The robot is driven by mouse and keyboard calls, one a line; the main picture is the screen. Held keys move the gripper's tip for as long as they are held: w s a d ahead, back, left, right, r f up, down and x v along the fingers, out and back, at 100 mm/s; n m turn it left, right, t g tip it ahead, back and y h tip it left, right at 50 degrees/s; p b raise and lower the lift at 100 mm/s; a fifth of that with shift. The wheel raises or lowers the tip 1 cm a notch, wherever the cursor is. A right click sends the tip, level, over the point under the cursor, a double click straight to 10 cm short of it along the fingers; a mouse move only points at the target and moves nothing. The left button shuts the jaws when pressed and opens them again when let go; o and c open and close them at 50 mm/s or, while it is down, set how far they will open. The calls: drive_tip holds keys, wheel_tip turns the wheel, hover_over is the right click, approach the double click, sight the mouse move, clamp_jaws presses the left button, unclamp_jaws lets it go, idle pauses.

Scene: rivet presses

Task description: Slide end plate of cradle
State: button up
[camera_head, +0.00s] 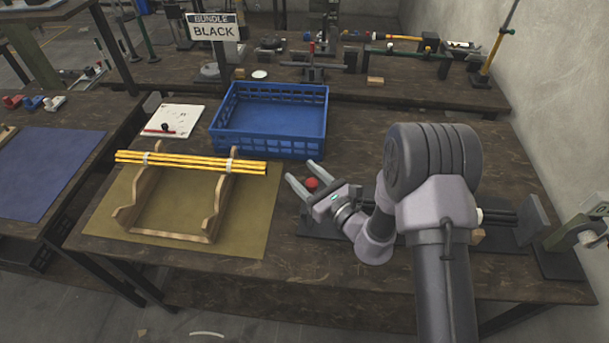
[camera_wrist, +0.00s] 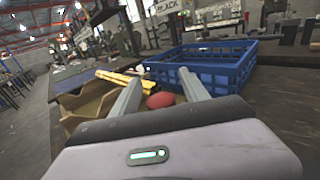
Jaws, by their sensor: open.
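My gripper (camera_head: 303,172) is open, its two fingers pointing left and away over the table. A red ball-shaped knob (camera_head: 312,183) shows between the fingers in the head view; in the wrist view the red knob (camera_wrist: 161,100) also lies between them. I cannot tell whether the fingers touch it. What carries the knob is hidden. To the right, dark rods (camera_head: 500,215) run along a dark base toward a grey upright plate (camera_head: 533,218); my arm hides the middle of this fixture. A wooden cradle (camera_head: 170,235) on the left holds yellow rods (camera_head: 190,161) tied with white bands.
A blue crate (camera_head: 268,145) stands behind the gripper, its near rim close to the fingers. A "BUNDLE BLACK" sign (camera_head: 213,27) stands behind it. An olive mat (camera_head: 250,215) lies under the wooden cradle. A white sheet (camera_head: 175,120) lies left of the crate.

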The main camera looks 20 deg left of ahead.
clamp_jaws()
idle(1.4)
